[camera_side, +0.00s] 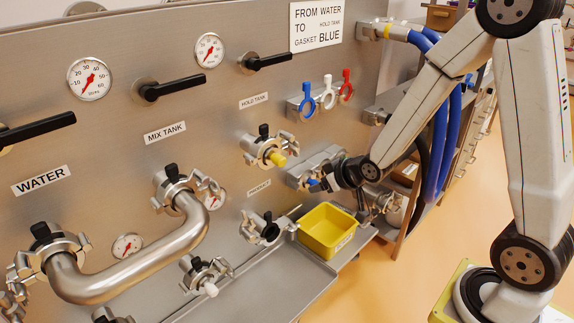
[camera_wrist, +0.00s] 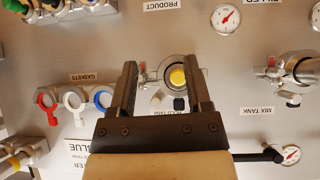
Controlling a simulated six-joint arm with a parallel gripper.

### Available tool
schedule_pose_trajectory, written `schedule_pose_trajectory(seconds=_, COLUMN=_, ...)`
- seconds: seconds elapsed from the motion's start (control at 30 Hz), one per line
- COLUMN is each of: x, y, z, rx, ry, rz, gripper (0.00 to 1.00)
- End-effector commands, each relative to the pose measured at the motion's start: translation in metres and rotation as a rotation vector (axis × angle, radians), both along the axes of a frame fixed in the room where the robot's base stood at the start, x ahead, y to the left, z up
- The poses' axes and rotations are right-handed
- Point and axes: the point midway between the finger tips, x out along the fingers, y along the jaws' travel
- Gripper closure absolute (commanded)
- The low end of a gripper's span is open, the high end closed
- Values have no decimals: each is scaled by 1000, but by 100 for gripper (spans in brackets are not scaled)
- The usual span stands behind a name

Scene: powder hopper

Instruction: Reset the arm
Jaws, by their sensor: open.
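My gripper (camera_side: 322,180) is at the end of my arm in the side view, in front of the steel panel and right of the hold tank port (camera_side: 268,152). In the wrist view, which is upside down, my gripper (camera_wrist: 160,68) has its two dark fingers apart with nothing held. The hold tank port with its yellow end (camera_wrist: 177,76) shows between and behind the fingers. The fingertips are small and partly hidden in the side view.
Blue, white and red gaskets (camera_side: 327,95) hang on the panel above my gripper. A yellow bin (camera_side: 327,232) stands on the shelf below. A bent steel pipe (camera_side: 140,265) joins the water and mix tank ports. Blue hoses (camera_side: 440,130) hang behind my arm.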

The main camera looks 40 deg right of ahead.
Motion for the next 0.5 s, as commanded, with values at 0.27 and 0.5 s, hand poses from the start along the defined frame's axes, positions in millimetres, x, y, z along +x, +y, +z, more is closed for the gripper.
schedule_pose_trajectory(seconds=0.27, x=-50, y=25, z=0, rx=13, ry=260, rz=2, gripper=37)
schedule_pose_trajectory(seconds=0.5, x=-99, y=45, z=3, rx=34, ry=474, rz=10, gripper=37)
